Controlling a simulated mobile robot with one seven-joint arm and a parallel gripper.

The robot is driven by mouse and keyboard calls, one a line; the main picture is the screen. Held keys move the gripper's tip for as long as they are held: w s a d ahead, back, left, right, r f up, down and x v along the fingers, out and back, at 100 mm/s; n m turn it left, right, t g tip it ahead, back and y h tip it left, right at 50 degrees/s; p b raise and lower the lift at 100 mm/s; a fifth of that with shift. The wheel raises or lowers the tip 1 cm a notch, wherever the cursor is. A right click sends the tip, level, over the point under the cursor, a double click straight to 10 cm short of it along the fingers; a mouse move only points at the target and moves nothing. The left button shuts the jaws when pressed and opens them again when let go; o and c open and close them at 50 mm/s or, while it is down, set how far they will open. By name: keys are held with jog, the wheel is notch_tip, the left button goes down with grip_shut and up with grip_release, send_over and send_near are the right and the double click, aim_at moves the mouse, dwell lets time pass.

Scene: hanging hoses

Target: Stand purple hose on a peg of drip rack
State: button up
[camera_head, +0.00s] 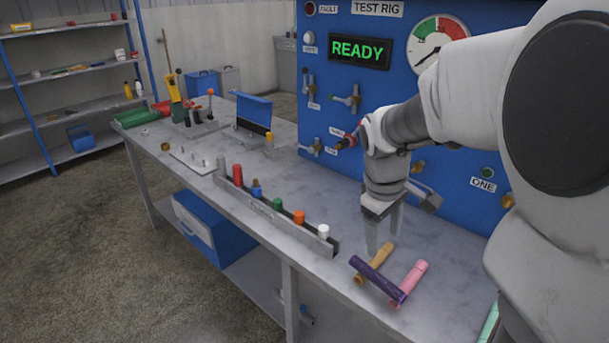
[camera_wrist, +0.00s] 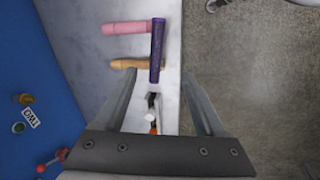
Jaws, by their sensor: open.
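The purple hose (camera_head: 377,279) lies near the bench's front edge, across the ends of a tan hose (camera_head: 375,262) and a pink hose (camera_head: 409,281). In the wrist view the purple hose (camera_wrist: 157,48) points lengthwise between the finger lines, its near end close to the fingertips. My gripper (camera_head: 384,238) is open and empty, pointing down just behind the hoses; it also shows in the wrist view (camera_wrist: 158,76). A flat plate with several short upright pegs (camera_head: 196,158), seemingly the drip rack, is at the far left of the bench.
A long grey holder (camera_head: 262,210) with several coloured-topped pieces stands along the bench's front, left of the hoses. The blue test rig (camera_head: 345,110) rises behind. Bench between holder and rig is clear.

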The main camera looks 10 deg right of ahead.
jog(key=b, duration=0.2)
send_over(383, 280)
jog(key=s+a, duration=0.1)
jog(key=a, duration=0.1)
notch_tip(383, 280, down, 11)
jog(key=shift+w+d+f+b, duration=0.2)
jog(key=shift+d+f+b, duration=0.1)
jog(key=shift+f, duration=0.6)
jog(key=shift+w+d+f+b, duration=0.15)
jog(key=shift+d+f+b, duration=0.15)
jog(key=shift+f, duration=0.6)
jog(key=shift+w+d+f+b, duration=0.2)
jog(key=shift+d+f, duration=0.15)
jog(key=shift+f, duration=0.55)
jog(key=shift+c, duration=0.4)
grip_shut()
